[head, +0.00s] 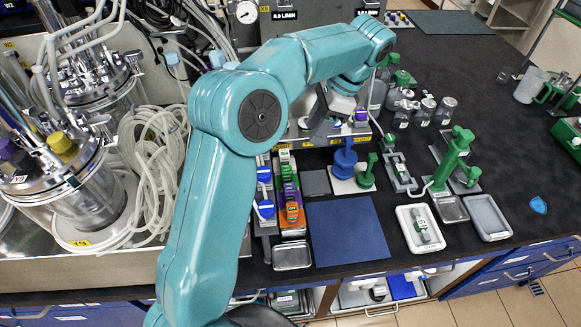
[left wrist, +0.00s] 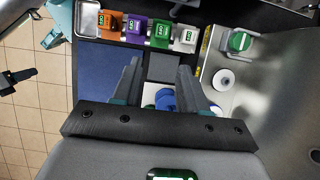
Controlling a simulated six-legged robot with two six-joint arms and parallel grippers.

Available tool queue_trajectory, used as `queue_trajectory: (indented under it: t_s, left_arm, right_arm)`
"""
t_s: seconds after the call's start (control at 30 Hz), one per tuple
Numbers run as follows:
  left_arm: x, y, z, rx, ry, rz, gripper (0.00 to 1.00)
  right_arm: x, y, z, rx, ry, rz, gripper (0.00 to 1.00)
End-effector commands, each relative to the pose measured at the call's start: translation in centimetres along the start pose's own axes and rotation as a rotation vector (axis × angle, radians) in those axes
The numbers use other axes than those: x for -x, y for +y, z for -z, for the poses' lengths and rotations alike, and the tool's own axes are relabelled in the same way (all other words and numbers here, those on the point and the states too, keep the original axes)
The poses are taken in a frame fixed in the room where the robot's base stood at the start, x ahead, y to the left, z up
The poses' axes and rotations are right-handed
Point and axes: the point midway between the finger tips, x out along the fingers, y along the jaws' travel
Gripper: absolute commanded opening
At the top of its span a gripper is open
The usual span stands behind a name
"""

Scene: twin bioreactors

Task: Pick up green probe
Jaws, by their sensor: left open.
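The green probe (left wrist: 161,32) is a small block with a pale label, standing in the row of coloured blocks at the top of the left wrist view. It sits between a purple block (left wrist: 135,27) and a white block (left wrist: 185,37). In the head view the row stands right of my upper arm, and the green probe (head: 287,170) shows small there. My left gripper (head: 330,118) hangs behind the row, above the bench.
An orange block (left wrist: 110,24) ends the row. A blue stand (head: 344,160) and a green stand (head: 366,172) are close by on the right. A blue mat (head: 347,230) lies clear in front. Steel bioreactors and coiled tubing (head: 150,160) fill the left. Dark and teal parts at the wrist view's left are unclear.

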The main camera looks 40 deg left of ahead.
Motion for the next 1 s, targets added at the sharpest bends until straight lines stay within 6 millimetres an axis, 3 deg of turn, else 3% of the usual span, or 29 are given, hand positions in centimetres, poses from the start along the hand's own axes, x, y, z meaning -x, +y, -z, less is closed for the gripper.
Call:
queue_trajectory:
  t_s: [0.17,0.5,0.8,1.0]
  left_arm:
    - [-1.4,0.4,-0.3,0.001,-0.004,-0.001,0.43]
    - [-8.9,0.9,-0.3,0.001,-0.004,-0.003,0.43]
    - [-11.7,0.7,-0.3,0.002,-0.003,-0.002,0.43]
    - [-14.9,0.3,-0.4,0.001,-0.004,-0.003,0.43]
  right_arm:
    - [-0.2,0.1,0.0,-0.001,-0.001,0.000,0.47]
    - [-0.3,0.1,0.0,-0.001,0.000,0.000,0.47]
    - [0.0,0.0,0.0,0.000,0.000,0.000,0.47]
    - [0.8,-0.3,0.0,0.000,0.000,0.000,0.47]
